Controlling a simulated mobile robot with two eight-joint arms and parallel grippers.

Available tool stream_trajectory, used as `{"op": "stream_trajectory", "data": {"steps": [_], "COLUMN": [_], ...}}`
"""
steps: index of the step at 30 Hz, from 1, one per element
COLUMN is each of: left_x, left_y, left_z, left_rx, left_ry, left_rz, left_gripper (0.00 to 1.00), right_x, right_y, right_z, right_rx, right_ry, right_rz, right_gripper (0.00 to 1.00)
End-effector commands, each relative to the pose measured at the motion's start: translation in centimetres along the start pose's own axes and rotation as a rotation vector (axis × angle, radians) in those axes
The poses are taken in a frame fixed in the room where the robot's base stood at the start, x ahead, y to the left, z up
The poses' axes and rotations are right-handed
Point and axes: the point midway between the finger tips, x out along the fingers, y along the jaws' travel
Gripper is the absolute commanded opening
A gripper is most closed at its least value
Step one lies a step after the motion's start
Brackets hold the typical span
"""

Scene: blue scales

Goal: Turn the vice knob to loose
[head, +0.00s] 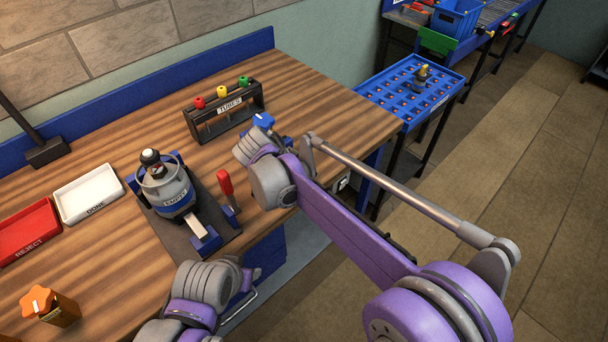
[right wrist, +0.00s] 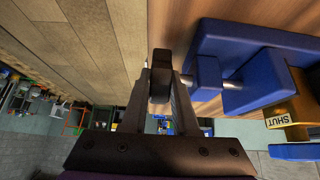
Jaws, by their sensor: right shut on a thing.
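A dark knob or handle (right wrist: 160,88) sits between my right fingers. My right gripper (right wrist: 161,72) is shut on this dark part. In the head view my right arm hides that gripper and the knob. My left arm shows at the bottom of the head view, but its gripper does not show.
A clamp stand with a grey vessel (head: 167,188) and red lever (head: 226,183) stands left of my right arm. A tube rack (head: 224,116), white tray (head: 90,193) and red tray (head: 24,232) are on the bench. A tan block marked SHUT (right wrist: 289,112) is near the vice.

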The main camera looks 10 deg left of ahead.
Motion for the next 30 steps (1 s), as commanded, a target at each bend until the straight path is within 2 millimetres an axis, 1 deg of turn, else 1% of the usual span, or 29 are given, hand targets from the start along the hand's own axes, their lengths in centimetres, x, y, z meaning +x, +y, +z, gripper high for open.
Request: {"op": "stream_trajectory", "data": {"steps": [6, 16, 17, 21, 22, 30], "left_x": [0.10, 0.09, 0.09, 0.09, 0.09, 0.09], "left_y": [0.00, 0.00, 0.00, 0.00, 0.00, 0.00], "left_z": [0.08, 0.08, 0.08, 0.08, 0.08, 0.08], "left_rx": [0.000, 0.000, 0.000, 0.000, 0.000, 0.000], "left_ry": [-0.001, -0.001, -0.001, -0.001, -0.001, -0.001], "left_rz": [0.000, 0.000, 0.000, 0.000, 0.000, 0.000], "left_gripper": [0.50, 0.50, 0.50, 0.50, 0.50, 0.50], "right_x": [-0.02, -0.02, -0.02, -0.01, -0.01, -0.09], "right_y": [-0.03, -0.02, -0.02, -0.01, -0.01, -0.01], "right_z": [0.03, 0.02, 0.02, 0.03, 0.03, 0.05], "right_rx": [-0.001, -0.001, -0.001, 0.000, 0.000, 0.000], "right_ry": [0.031, 0.032, 0.032, 0.031, 0.031, 0.030], "right_rz": [-0.001, 0.000, 0.000, 0.000, 0.000, 0.000], "right_gripper": [0.00, 0.00, 0.31, 0.56, 0.57, 0.57]}}
